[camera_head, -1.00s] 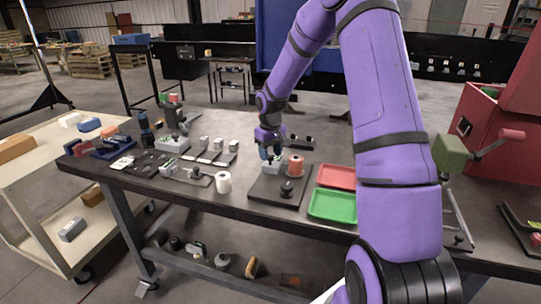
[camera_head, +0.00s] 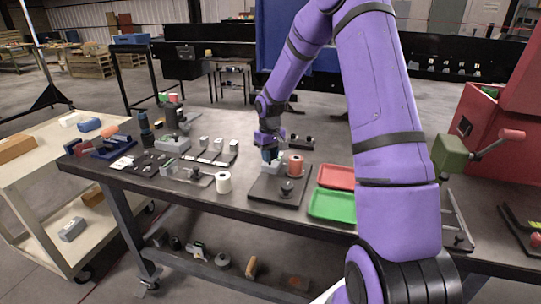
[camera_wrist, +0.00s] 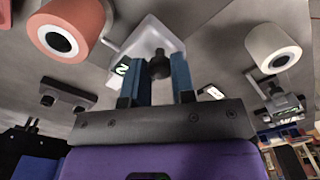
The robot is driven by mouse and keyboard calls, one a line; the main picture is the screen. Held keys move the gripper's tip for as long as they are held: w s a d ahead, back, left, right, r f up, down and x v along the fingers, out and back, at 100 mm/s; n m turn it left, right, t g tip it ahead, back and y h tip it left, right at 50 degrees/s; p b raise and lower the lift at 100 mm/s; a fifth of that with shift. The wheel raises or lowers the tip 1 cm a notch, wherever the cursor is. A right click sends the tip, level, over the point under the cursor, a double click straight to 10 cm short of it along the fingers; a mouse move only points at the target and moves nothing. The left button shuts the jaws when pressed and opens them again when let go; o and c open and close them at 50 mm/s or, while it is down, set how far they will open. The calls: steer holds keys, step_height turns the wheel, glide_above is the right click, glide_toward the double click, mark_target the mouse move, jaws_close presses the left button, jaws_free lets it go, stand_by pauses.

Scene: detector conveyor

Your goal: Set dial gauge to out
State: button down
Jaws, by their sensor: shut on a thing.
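A small pale block (camera_wrist: 135,42) with a dark round knob (camera_wrist: 158,66) and a green-and-black label shows in the wrist view; I take it for the dial gauge, but cannot read its setting. My gripper (camera_wrist: 160,72) has its two blue fingers on either side of the knob, shut on it. In the head view my gripper (camera_head: 269,155) points down at the pale block (camera_head: 275,165), which is partly hidden by the fingers.
A black knob piece (camera_head: 287,187) stands on the plate's front. Red (camera_head: 336,177) and green (camera_head: 331,205) trays lie to the right, a white roll (camera_head: 223,183) to the left. Several small blocks and a stand device (camera_head: 175,122) fill the table's left side.

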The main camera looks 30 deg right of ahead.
steer(key=shift+w+a+m, duration=0.65)
steer(key=shift+w+m, duration=0.35)
steer(key=shift+m, duration=0.1)
steer(key=w+m, duration=0.6)
steer(key=m, duration=0.1)
steer(key=shift+w+a, duration=0.3)
steer(key=shift+a, duration=0.05)
steer(key=c, duration=1)
jaws_free()
steer(key=shift+w, duration=0.1)
steer(key=shift+o, duration=0.3)
steer(key=shift+r, duration=0.1)
